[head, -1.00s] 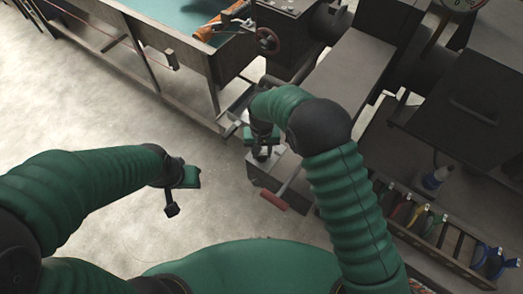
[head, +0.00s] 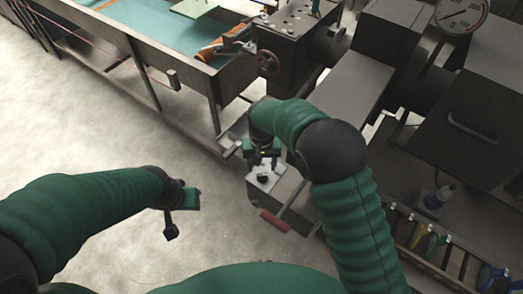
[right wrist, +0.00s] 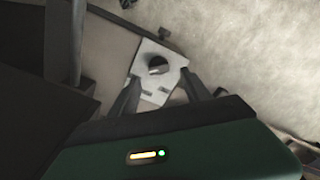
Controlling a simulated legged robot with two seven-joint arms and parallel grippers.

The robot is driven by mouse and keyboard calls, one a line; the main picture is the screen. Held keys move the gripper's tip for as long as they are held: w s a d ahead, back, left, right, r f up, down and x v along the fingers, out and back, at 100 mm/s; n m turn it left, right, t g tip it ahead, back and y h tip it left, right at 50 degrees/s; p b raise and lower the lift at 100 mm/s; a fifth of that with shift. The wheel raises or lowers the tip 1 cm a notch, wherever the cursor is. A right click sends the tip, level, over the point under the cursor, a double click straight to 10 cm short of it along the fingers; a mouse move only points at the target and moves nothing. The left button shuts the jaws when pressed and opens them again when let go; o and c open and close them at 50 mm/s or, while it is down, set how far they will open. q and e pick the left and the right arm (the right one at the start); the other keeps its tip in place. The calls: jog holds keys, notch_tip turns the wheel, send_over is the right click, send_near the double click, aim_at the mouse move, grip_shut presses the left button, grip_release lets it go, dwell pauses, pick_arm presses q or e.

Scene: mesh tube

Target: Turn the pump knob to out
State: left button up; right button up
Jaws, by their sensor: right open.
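The pump knob (right wrist: 158,65) is a round black knob on a pale metal plate (right wrist: 150,90) in the right wrist view. It also shows in the head view (head: 264,178), on top of a grey box, the pump (head: 290,190). My right gripper (right wrist: 162,88) is open, with its two dark fingers on either side of the plate and the knob between and a little beyond them. In the head view my right gripper (head: 262,166) is just above the knob, apparently not touching it. My left gripper (head: 178,215) hangs over the floor at left, holding nothing visible; its jaw opening is unclear.
A red-handled lever (head: 273,221) sticks out of the pump's front. A tool rack (head: 440,250) and a gauge (head: 461,14) are at right. The floor at left is clear.

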aim_at(261, 175)
pick_arm(q)
jog(key=shift+f+b, duration=0.3)
jog(key=shift+f, duration=0.05)
pick_arm(e)
notch_tip(261, 175, up, 12)
pick_arm(q)
jog(key=shift+s, duration=0.1)
pick_arm(e)
jog(key=shift+s+f, duration=0.1)
